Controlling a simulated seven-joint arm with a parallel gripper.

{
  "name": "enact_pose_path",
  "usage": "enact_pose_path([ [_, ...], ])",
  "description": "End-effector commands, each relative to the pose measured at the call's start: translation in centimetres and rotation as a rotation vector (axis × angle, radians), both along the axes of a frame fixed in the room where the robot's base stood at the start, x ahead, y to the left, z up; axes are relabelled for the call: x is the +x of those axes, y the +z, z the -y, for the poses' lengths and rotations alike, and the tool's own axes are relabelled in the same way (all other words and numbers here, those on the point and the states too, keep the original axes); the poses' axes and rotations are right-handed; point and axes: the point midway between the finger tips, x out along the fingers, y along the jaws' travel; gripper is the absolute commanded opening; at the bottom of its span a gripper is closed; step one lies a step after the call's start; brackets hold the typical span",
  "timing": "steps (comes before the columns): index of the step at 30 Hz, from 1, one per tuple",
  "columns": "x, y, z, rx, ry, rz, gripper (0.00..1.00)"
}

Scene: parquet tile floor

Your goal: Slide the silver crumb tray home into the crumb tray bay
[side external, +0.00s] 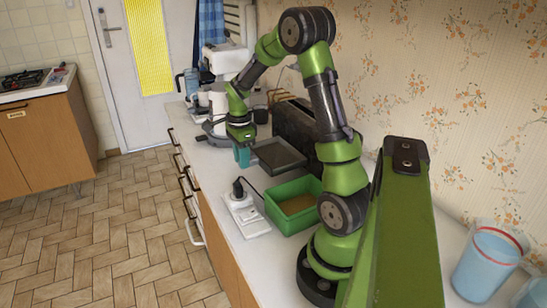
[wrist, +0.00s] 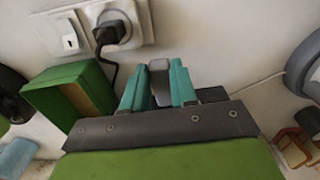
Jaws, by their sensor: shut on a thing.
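The crumb tray (side external: 278,154) is a flat, dark grey-silver tray, held above the counter beside the toaster. My gripper (side external: 243,157) has teal fingers and is at the tray's left end. In the wrist view my gripper (wrist: 159,88) is shut on a narrow grey piece of the crumb tray (wrist: 159,75) between the fingers. The black toaster (side external: 298,124) stands behind the tray, against the wall side. Its crumb tray bay cannot be made out; the tray and my arm cover part of the toaster.
A green bin (side external: 292,207) with brown contents stands on the counter in front of the tray. A white socket block (side external: 245,215) with a black plug and cord lies left of it. A white coffee machine (side external: 222,75) stands further back. Plastic-wrapped blue cups (side external: 487,262) are at right.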

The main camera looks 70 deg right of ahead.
Motion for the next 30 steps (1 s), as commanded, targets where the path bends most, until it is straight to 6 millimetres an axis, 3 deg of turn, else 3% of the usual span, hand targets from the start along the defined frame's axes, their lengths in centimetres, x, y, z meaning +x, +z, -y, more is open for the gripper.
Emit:
enact_pose_path([
  [17, -0.2, -0.2, 0.4, -0.004, -0.061, -0.002, 0.0],
  [30, -0.3, -2.5, 0.5, -0.003, -0.061, -0.003, 0.0],
])
